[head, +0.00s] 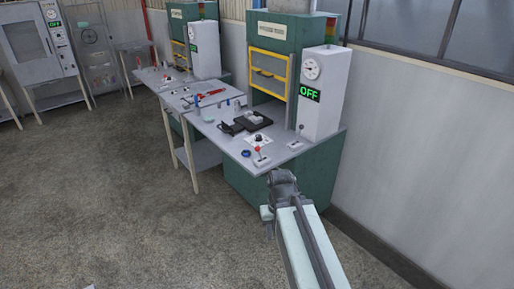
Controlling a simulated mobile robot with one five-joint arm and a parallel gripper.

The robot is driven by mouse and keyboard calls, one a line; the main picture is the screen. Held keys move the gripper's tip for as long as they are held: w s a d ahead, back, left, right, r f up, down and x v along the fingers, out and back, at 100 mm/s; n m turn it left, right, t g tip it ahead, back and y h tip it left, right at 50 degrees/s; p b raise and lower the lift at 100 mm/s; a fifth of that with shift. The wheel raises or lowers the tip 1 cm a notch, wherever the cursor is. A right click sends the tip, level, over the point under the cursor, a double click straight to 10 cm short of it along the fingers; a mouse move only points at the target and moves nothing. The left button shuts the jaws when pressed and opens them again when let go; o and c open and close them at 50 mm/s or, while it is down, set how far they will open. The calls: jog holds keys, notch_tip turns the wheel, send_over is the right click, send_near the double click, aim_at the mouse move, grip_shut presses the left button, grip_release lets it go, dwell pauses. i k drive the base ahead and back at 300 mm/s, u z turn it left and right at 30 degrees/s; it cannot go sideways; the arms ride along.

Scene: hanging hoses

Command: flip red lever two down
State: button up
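A small reddish spot on the farther bench may be another lever; I cannot tell. No label shows which lever is number two. My arm reaches up from the bottom, and my gripper (268,213) shows near its far end, in front of the table and below the lever in the picture. Its fingers are too small and dark to read.
The nearer press (284,40) has a yellow guard frame (269,71) and a grey box with a gauge and green OFF sign (309,94). A black block (253,120) and a blue ring (246,153) lie on the table. Open floor (110,205) lies left.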

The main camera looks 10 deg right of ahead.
aim_at(257, 149)
jog(key=i, duration=1)
jog(key=u, duration=0.4)
jog(key=k, duration=1.35)
jog(key=u, duration=0.3)
jog(key=i, duration=1.65)
jog(key=u, duration=0.9)
